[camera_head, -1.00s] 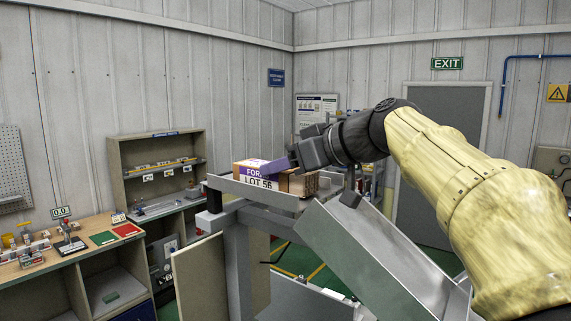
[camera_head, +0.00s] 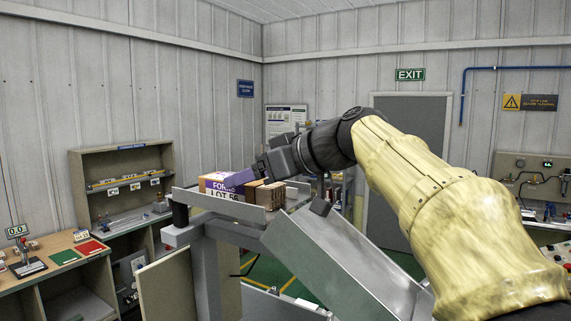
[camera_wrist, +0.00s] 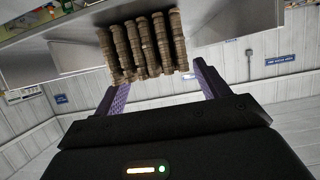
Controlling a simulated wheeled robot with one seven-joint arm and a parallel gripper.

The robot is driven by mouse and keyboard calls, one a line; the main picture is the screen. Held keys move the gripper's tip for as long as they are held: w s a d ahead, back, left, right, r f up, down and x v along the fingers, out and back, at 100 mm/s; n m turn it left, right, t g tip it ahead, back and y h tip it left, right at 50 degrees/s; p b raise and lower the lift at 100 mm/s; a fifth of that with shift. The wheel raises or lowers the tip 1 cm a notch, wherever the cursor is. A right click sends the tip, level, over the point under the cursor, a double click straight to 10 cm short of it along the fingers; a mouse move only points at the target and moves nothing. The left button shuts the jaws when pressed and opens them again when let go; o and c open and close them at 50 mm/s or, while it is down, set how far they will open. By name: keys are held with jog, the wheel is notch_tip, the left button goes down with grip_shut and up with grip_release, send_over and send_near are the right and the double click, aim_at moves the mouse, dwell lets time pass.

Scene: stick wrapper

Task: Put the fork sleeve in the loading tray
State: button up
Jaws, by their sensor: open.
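A box (camera_head: 213,188) printed "FORKS" and "LOT 56", with purple, white and orange faces, stands behind the low rim of a grey metal tray (camera_head: 190,199). Several upright brown stacks (camera_head: 264,195) stand in a row to its right; they also show in the wrist view (camera_wrist: 142,45). My gripper (camera_head: 238,179) reaches down from the right above them, its purple-padded fingers near the box. In the wrist view my gripper (camera_wrist: 160,78) is open, with the brown stacks beyond the fingertips and nothing clearly held. I cannot tell which of these is the sleeve.
A sloping grey metal chute (camera_head: 335,255) lies just right of the tray, below my arm. A wooden workbench (camera_head: 60,255) with red and green pads and a shelf unit (camera_head: 125,180) stand at the left. A grey door (camera_head: 415,150) is at the back.

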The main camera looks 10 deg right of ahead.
jog(key=b+v, duration=0.2)
jog(key=v, duration=0.9)
jog(key=shift+s+b, duration=0.15)
jog(key=shift+b, duration=0.25)
jog(key=shift+d, duration=0.1)
